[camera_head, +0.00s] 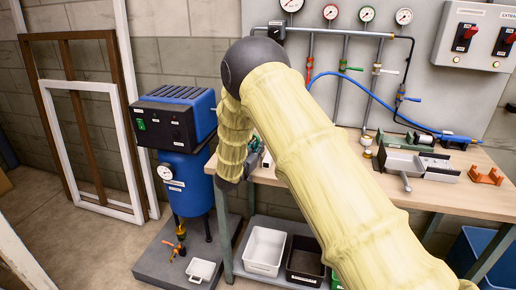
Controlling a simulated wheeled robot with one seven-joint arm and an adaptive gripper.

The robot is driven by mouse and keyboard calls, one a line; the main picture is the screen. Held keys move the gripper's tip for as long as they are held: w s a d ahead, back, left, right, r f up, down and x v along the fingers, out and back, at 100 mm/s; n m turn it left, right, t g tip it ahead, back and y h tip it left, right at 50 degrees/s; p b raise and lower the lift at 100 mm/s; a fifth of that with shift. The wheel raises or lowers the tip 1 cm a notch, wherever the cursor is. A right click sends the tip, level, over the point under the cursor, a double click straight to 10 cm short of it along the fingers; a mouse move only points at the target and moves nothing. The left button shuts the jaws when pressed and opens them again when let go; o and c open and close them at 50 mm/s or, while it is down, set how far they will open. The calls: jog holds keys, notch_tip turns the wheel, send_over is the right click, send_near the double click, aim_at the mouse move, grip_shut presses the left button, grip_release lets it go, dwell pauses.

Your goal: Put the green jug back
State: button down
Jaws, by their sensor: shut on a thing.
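No green jug can be made out in the head view. My pale yellow, sleeved arm crosses the middle of the picture, bends at a dark elbow at the top and drops down at the left edge of the workbench (455,200). My gripper cannot be made out; the near part of my arm hides much of the area beside the wrist. A small grey-green and white item shows between the two arm parts at the bench's left end, too covered to identify.
A blue machine (180,118) on a grey base stands left of the bench. A white bin (264,250) and a dark bin (304,260) sit on the lower shelf. A blue hose (355,85) and gauges hang on the back panel. Frames lean on the left wall; floor there is clear.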

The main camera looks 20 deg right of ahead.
jog(key=shift+f, duration=0.2)
jog(key=c, duration=1.5)
grip_release()
